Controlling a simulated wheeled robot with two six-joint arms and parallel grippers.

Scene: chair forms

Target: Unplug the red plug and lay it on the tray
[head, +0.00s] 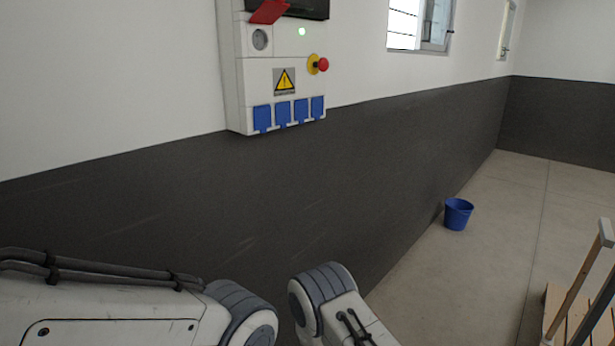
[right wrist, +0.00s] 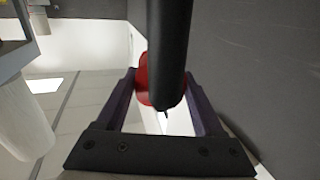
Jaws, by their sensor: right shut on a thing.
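In the right wrist view, my right gripper (right wrist: 160,76) is shut on the red plug (right wrist: 144,82). A thick black part (right wrist: 167,40), probably its cable or sleeve, runs across the plug and hides much of it. In the head view, a grey-white socket box (head: 240,95) hangs on the wall. Its round socket (head: 260,39) shows no plug in it, and a red flap (head: 268,11) stands raised above it. Neither gripper shows in the head view; my left gripper is out of sight. I see no tray in either view.
The box also carries a red stop knob (head: 323,64), a yellow warning sign (head: 284,81) and several blue flaps (head: 283,113). A blue bucket (head: 458,215) stands on the floor by the wall. A wooden thing (head: 578,295) is at the lower right. Mid-floor is clear.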

